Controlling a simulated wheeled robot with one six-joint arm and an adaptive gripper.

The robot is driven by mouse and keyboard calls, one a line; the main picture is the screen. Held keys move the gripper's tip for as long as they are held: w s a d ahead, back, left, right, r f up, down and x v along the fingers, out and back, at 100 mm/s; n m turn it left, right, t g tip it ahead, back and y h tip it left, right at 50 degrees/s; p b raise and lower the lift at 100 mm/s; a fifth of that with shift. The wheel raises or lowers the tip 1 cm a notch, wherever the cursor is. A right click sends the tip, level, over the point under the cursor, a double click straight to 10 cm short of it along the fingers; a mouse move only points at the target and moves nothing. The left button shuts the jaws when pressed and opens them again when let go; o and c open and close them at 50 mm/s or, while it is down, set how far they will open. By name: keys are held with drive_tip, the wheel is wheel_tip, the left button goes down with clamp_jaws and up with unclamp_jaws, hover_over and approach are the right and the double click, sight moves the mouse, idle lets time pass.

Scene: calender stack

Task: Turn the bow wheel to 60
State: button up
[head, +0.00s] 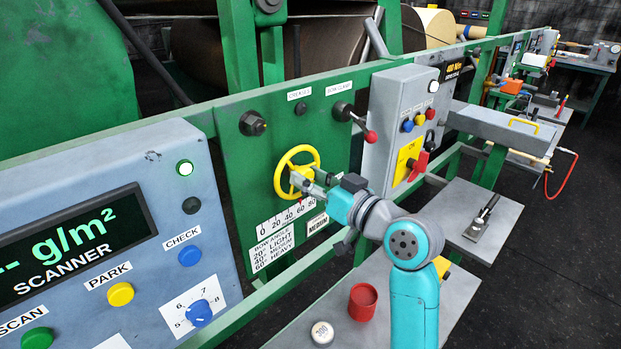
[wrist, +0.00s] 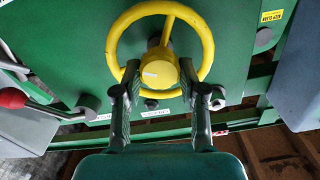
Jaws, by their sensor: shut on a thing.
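The yellow bow wheel (head: 282,160) is mounted on the green panel, above a white scale strip (head: 286,214) marked 0 to 80. A small red mark shows near the 80 end; I cannot read a setting from it for certain. My gripper (head: 301,180) reaches the wheel from the front right and covers part of it. In the wrist view the wheel (wrist: 205,35) fills the top middle. My gripper (wrist: 158,70) has one finger on each side of the wheel's yellow hub (wrist: 159,74) and is shut on it.
A bow clamp lever with a red knob (head: 370,136) sticks out right of the wheel. A grey switch box (head: 398,110) stands further right. The grey scanner box (head: 90,230) is at left. A red cup (head: 362,302) and a white round weight (head: 322,332) stand on the shelf below.

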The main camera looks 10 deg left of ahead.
drive_tip(key=n, duration=0.5)
idle(0.4)
drive_tip(key=o, duration=1.1)
drive_tip(key=shift+o, duration=0.2)
drive_tip(key=v, duration=1.2)
drive_tip(key=shift+s, duration=0.1)
